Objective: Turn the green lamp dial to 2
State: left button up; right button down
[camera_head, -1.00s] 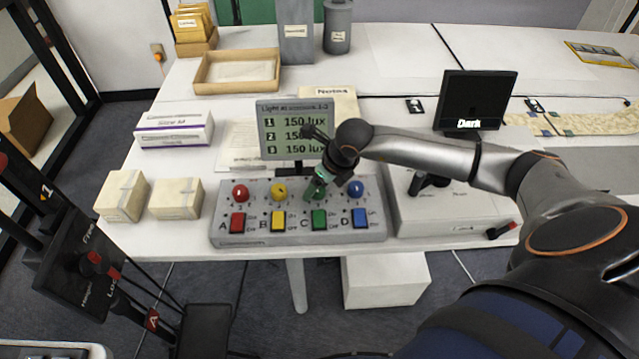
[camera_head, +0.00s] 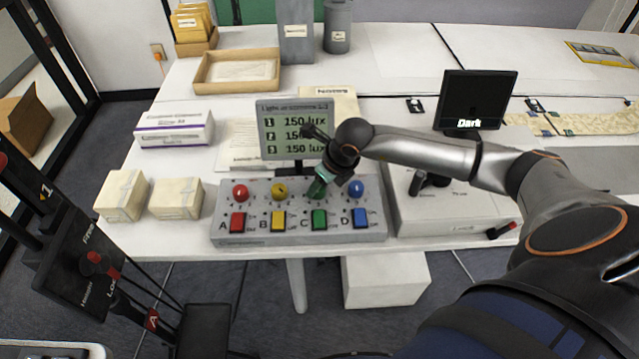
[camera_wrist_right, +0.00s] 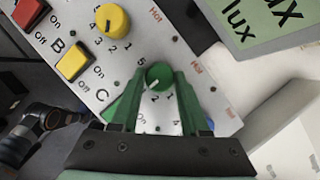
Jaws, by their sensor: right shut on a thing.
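The green lamp dial (camera_wrist_right: 158,76) belongs to lamp C on the grey control panel (camera_head: 225,205). My right gripper (camera_wrist_right: 160,75) has its two green fingers on either side of the dial and is shut on it. In the head view the gripper (camera_head: 318,188) hides most of the dial. A white pointer mark shows on the dial in the wrist view, slanting toward lower left there; I cannot tell which number it marks. The screen (camera_head: 294,130) behind the panel reads 150 lux on all three lines. My left gripper is not in view.
The red dial (camera_head: 240,192), yellow dial (camera_head: 280,191) and blue dial (camera_head: 356,188) sit in the same row. Coloured switches, such as the green one (camera_head: 319,219), lie in front. A white device (camera_head: 455,215) stands right of the panel, and two pale boxes (camera_head: 176,198) stand left.

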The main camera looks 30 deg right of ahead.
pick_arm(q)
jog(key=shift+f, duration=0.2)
pick_arm(e)
jog(key=shift+w+d+f+n+y+b, duration=0.1)
jog(key=shift+n+y+b, duration=0.15)
jog(key=shift+n+b, duration=0.35)
jog(key=shift+d+f+n+y+b, duration=0.1)
jog(key=shift+n+y+b, duration=0.15)
jog(key=shift+n+b, duration=0.3)
jog(key=shift+r+n+y+b, duration=0.1)
jog(key=shift+n+y+b, duration=0.3)
jog(key=shift+n, duration=0.45)
jog(key=shift+n+g+b, duration=0.4)
jog(key=shift+n+b, duration=0.15)
jog(key=shift+n, duration=0.25)
jog(key=shift+n+y+b, duration=0.3)
jog(key=shift+n, duration=0.2)
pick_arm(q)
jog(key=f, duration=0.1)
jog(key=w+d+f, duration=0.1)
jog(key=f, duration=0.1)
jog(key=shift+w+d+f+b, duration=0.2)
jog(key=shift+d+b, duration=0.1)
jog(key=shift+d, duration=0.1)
pick_arm(e)
jog(key=shift+r+n+g, duration=0.1)
jog(key=shift+n+g, duration=0.2)
jog(key=shift+n, duration=0.2)
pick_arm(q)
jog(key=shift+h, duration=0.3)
